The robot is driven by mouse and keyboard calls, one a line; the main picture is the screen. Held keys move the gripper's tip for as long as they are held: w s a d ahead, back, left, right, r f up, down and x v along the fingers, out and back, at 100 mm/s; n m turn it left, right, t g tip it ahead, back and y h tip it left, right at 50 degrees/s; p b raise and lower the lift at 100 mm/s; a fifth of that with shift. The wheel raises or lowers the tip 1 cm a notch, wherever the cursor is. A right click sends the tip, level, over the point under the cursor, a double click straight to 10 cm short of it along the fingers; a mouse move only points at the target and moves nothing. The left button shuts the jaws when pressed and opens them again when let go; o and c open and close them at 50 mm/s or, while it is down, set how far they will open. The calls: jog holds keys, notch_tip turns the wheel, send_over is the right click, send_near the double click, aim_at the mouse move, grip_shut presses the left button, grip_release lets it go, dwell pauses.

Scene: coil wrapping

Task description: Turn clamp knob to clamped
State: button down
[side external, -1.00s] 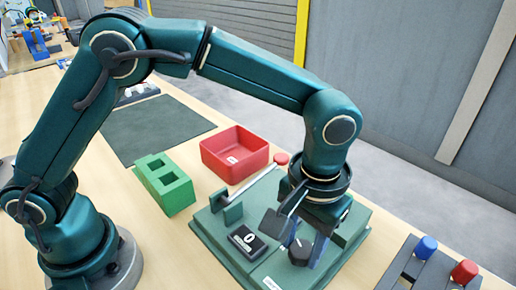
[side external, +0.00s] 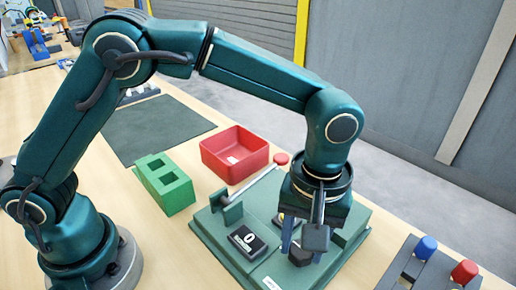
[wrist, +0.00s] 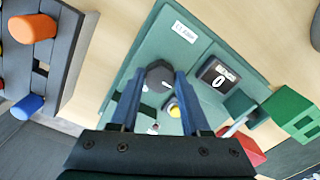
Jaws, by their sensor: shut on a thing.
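The clamp knob (side external: 300,256) is a dark, faceted knob on the green fixture base (side external: 222,250), near its front edge. In the wrist view the knob (wrist: 157,76) sits between the tips of my two blue fingers. My gripper (wrist: 159,82) points down from above and is shut on the knob. In the side view my gripper (side external: 303,250) partly hides the knob. A small pale mark shows on the knob, but I cannot read its setting.
A counter (side external: 249,241) reading 0 and a yellow button (wrist: 174,109) sit close to the knob. A rod with a red end (side external: 281,159) crosses behind. A red bin (side external: 235,155), green block (side external: 164,185) and rack with blue and red caps (side external: 427,246) stand around.

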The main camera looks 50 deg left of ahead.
jog(key=shift+w, duration=0.1)
jog(key=shift+c, duration=1.9)
grip_release()
jog(key=shift+r, duration=2.6)
